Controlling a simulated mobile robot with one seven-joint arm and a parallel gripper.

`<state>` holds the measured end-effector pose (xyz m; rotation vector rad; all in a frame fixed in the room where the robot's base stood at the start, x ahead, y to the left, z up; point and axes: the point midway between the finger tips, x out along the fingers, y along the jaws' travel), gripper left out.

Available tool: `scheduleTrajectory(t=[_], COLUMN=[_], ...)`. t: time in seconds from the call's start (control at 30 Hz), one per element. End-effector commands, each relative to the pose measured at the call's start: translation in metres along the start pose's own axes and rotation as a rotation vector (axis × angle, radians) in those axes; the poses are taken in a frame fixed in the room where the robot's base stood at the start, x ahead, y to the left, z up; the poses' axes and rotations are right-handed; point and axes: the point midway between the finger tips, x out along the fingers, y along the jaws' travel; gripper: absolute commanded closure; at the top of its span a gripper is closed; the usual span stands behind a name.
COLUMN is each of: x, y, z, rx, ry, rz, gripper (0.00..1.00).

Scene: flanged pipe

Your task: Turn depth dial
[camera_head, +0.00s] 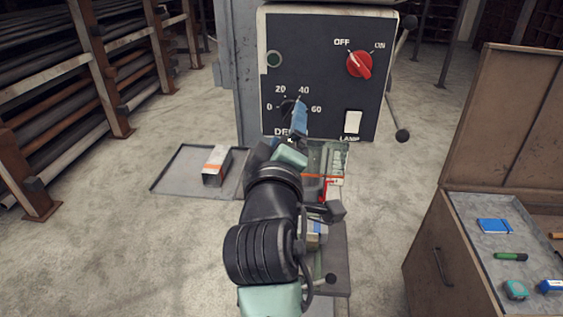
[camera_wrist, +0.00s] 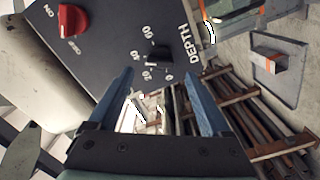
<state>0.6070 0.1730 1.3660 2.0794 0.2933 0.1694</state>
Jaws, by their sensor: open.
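The depth dial is a small black knob (camera_head: 287,106) on the dark control panel, with a scale of 0 to 60 around it. The blue finger of my gripper (camera_head: 298,117) partly covers it in the head view. In the wrist view the panel appears turned around, and the dial (camera_wrist: 158,56) sits just beyond the two blue fingertips of my gripper (camera_wrist: 158,68). The fingers are spread apart, one to each side of the dial in the picture, with nothing held between them. I cannot tell whether either finger touches it.
The red rotary switch (camera_head: 359,65) points toward OFF at the panel's upper right. Levers with black knobs (camera_head: 402,135) stick out on the right.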

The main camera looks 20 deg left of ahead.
Motion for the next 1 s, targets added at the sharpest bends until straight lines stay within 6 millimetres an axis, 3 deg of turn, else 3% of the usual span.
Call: scheduleTrajectory(t=[0.2,0.4,0.6,1.0], x=[-0.042,-0.069,-0.08,-0.08], y=[-0.003,-0.002,0.0,0.0], z=[0.002,0.001,0.0,0.0], rx=[0.002,0.0,-0.001,-0.001], ry=[0.001,0.0,-0.001,0.0], rz=[0.002,0.0,-0.001,-0.001], gripper=[0.18,0.18,0.18,0.18])
